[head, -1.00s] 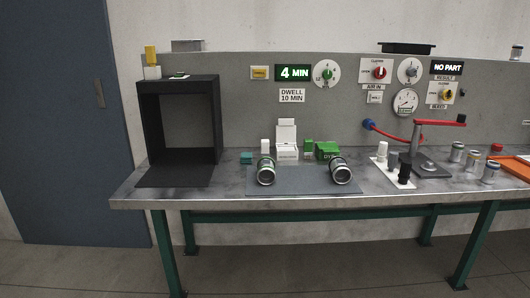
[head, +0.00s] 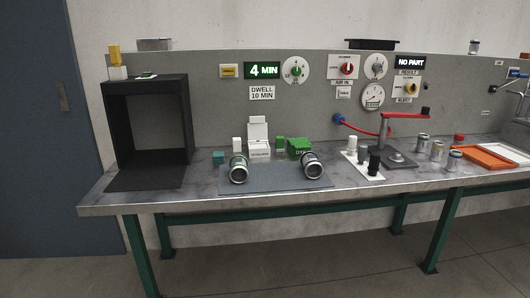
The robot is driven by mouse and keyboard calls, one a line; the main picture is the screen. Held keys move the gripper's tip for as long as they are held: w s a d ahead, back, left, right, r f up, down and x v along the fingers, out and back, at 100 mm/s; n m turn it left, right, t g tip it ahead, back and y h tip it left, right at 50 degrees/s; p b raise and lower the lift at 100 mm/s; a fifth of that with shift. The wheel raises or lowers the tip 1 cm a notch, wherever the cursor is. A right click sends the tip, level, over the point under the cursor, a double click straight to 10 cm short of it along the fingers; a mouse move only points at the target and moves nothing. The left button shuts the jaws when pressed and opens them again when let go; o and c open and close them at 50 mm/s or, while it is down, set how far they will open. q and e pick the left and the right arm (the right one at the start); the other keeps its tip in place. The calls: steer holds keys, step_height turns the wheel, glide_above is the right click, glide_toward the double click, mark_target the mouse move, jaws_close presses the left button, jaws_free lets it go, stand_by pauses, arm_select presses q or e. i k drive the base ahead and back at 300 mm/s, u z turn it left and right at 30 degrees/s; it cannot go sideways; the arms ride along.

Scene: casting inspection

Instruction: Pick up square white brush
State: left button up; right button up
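I cannot make out for certain which thing is the square white brush. A small white upright block (head: 237,145) stands at the back of the bench, behind the left metal cylinder. Another white piece (head: 352,143) stands on a white plate (head: 350,159) right of centre, among dark upright pieces. A white box with a raised lid (head: 259,148) stands between them. Neither of my grippers shows in the head view.
Two metal cylinders lie on a grey mat (head: 277,187). An open black booth (head: 112,135) stands at the left. A lever fixture (head: 396,158), several small cans and an orange tray (head: 488,158) are at the right. The bench's front strip is mostly clear.

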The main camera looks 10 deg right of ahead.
mark_target(236, 141)
steer(key=z, duration=1.5)
steer(key=i, duration=2.05)
steer(key=u, duration=2.35)
